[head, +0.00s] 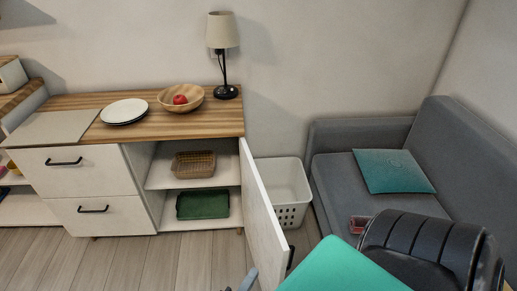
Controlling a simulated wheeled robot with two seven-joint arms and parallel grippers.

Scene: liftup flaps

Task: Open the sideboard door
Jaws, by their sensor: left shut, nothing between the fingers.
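The sideboard (128,157) stands against the wall at the left, with a wooden top. Its white hinged door (263,215) at the right end stands wide open, swung out toward me. A dark handle (290,257) shows at the door's free edge, on its outer side. My left gripper (246,281) is only partly visible at the bottom edge, shut and empty, just left of the door's inner face. I cannot tell whether it touches the door. Inside are a wicker basket (194,164) on the upper shelf and a green tray (203,204) below. My right gripper is out of view.
Plates (124,111), a wooden bowl (172,104) with a red fruit and a lamp (224,50) stand on top. A white laundry basket (284,184) is behind the door. A grey sofa (340,180) and teal and black objects fill the right. Floor before the drawers is clear.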

